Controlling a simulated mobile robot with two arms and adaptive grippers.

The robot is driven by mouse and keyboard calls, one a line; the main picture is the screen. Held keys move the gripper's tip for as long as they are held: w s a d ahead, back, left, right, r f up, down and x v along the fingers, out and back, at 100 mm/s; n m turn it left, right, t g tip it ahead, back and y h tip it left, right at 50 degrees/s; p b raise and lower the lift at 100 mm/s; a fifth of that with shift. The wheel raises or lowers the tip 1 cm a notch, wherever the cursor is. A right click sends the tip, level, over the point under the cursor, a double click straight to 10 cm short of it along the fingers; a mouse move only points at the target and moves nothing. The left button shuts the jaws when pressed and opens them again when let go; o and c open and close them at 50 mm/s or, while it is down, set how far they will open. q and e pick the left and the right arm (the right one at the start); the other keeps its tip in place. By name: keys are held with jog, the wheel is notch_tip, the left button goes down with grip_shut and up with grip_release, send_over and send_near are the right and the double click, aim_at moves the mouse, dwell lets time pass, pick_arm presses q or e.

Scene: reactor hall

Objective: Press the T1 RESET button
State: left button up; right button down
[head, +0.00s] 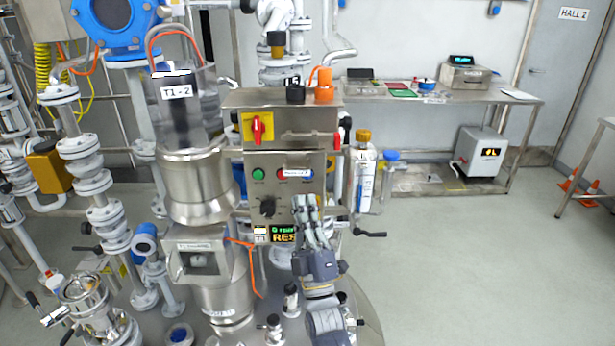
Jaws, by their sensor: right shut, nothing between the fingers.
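A steel control box (318,160) stands in the middle of the head view. It carries a green button (258,174), a red button (282,174) and a black rotary knob (267,207). A small white label covers the space right of the red button; its text is too small to read surely. Below is a dark display (283,234) with green and orange letters, partly "RES", beside a "T1" tag. My right gripper (304,201) is shut and empty in front of the box's lower right, hiding that part. I cannot tell whether it touches. My left gripper is out of view.
A yellow plate with a red switch (257,128) sits on the upper box. The T1-2 glass vessel (185,105) stands close left. A bottle with an orange cap (363,165) stands right.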

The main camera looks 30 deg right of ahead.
jog(key=shift+w+d+f+b, duration=0.1)
jog(key=shift+w+d+b, duration=0.5)
jog(key=shift+w, duration=0.6)
jog(key=shift+w+d+r+b, duration=0.1)
jog(key=shift+w+d+b, duration=0.5)
jog(key=shift+w, duration=0.55)
jog(key=shift+w+d+f+b, duration=0.1)
jog(key=shift+w+d+b, duration=0.5)
jog(key=shift+w, duration=0.6)
jog(key=shift+w+d+b, duration=0.1)
jog(key=shift+w+b, duration=0.25)
jog(key=shift+w, duration=0.05)
jog(key=shift+w+d+b, duration=0.15)
jog(key=shift+w+b, duration=0.15)
jog(key=shift+b, duration=0.05)
jog(key=shift+s, duration=0.15)
jog(key=shift+s+a+p, duration=0.3)
jog(key=shift+s+p, duration=0.15)
jog(key=shift+s, duration=0.15)
